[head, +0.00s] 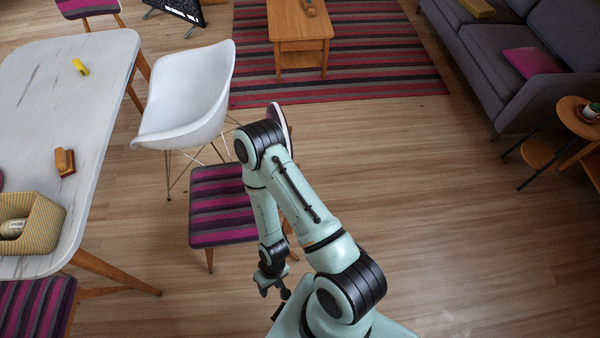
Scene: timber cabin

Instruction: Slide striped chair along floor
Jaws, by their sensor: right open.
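A striped chair (219,205) with a purple, pink and dark seat and wooden legs stands on the floor at the centre left. My right arm hides its right side and much of its backrest. My right gripper (276,291) is open and points down, just below and to the right of the seat in the picture. It seems empty, and I cannot tell whether it touches the chair. Another striped chair (36,306) shows at the bottom left, and one more (84,8) at the top left. My left gripper is out of view.
A white shell chair (190,95) stands behind the striped chair, beside the marble-topped table (80,120). A striped rug (390,75) with a wooden coffee table (300,28) lies behind. A grey sofa (505,45) is at right. Wooden floor (430,190) is clear right of centre.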

